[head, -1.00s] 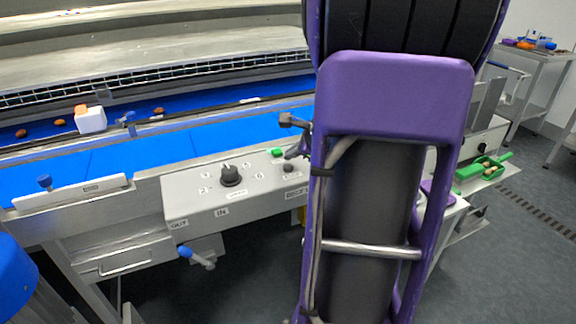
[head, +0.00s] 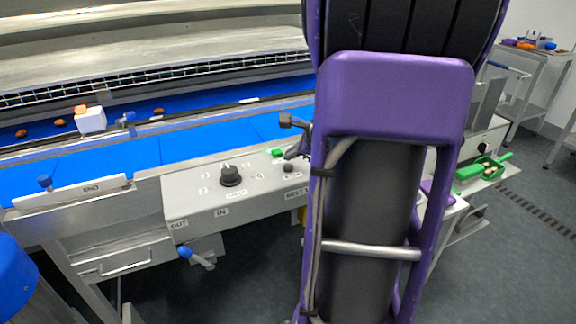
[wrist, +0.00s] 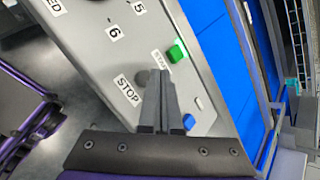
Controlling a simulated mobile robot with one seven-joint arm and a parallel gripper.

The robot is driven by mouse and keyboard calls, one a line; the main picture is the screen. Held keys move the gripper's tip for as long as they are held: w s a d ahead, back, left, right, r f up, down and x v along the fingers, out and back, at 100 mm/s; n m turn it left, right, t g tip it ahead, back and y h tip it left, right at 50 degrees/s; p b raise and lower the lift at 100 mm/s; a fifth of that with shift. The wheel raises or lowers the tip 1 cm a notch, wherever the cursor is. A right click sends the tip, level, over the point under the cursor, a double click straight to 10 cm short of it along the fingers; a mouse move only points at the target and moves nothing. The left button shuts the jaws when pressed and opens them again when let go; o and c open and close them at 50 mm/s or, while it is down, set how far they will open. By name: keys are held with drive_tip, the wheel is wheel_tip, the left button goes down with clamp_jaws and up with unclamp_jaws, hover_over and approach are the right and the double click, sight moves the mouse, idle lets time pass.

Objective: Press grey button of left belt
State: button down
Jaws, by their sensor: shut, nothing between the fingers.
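The grey control box (head: 240,195) stands at the front of the left belt (head: 110,155). Its dark grey button (head: 288,168) is right of the dial, just in front of the green button (head: 277,152). My gripper (head: 294,153) is shut, close above the grey button in the head view; my arm hides part of it. In the wrist view my shut fingertips (wrist: 162,76) overlap the right side of the grey button (wrist: 143,77), beside the STOP label. The green button (wrist: 178,52) shows clear to their right. I cannot tell whether the fingertips touch the button.
A black dial (head: 231,175) with numbers sits left of the buttons. A blue-handled lever (head: 186,252) sticks out below the box. A white block (head: 91,120) stands by the far blue belt, where several dates lie. A green scoop (head: 484,167) is at the right.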

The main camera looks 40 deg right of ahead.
sight(291, 167)
drive_tip(key=shift+f, duration=0.15)
drive_tip(key=shift+f+b, duration=0.3)
drive_tip(key=shift+b, duration=0.2)
drive_tip(key=shift+f, duration=0.5)
idle(0.7)
drive_tip(key=shift+r, duration=0.15)
drive_tip(key=shift+r+p, duration=0.6)
drive_tip(key=shift+r, duration=0.15)
drive_tip(key=shift+r+p, duration=2.15)
drive_tip(key=shift+r, duration=0.35)
drive_tip(key=shift+a, duration=0.1)
